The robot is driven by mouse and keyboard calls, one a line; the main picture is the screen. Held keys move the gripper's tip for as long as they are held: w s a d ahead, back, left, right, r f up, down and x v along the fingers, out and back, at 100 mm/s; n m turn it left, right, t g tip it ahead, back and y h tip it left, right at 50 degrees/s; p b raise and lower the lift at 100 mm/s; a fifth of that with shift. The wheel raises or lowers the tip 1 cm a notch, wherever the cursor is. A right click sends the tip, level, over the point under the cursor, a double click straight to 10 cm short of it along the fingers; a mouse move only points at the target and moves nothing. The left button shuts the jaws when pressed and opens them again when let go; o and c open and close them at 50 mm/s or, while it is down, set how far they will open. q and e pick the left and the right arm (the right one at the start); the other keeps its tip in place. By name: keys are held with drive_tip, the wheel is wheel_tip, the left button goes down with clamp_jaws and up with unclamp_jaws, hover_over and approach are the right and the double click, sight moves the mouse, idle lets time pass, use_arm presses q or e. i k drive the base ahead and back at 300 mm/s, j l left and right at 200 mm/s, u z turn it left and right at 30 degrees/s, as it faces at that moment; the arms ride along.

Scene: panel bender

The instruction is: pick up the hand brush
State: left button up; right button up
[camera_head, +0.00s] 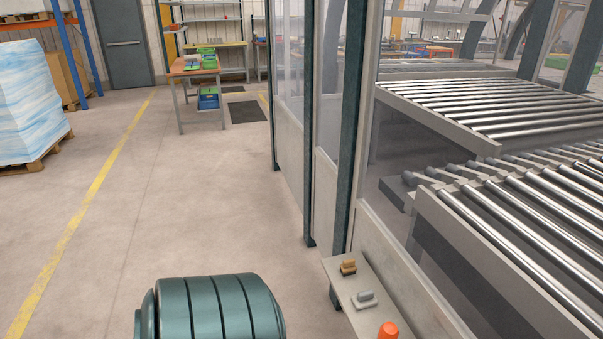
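A small tan-and-brown object (348,267), which looks like the hand brush, lies on a narrow pale shelf (343,285) at the bottom centre-right of the head view. It is too small to make out bristles clearly. A similar-shaped grey object (365,300) lies nearer on the same shelf. Neither of my grippers is in view, and nothing in view touches the tan object.
An orange rounded object (388,330) is cut off by the bottom edge. A teal ribbed drum-like body (215,309) stands left of the shelf. Glazed guard panels (328,190) and roller conveyors (520,225) are behind and right. Open floor (190,200) lies left.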

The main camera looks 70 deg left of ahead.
sight(348, 268)
drive_tip(key=k+l+u, duration=0.1)
drive_tip(key=u, duration=1.65)
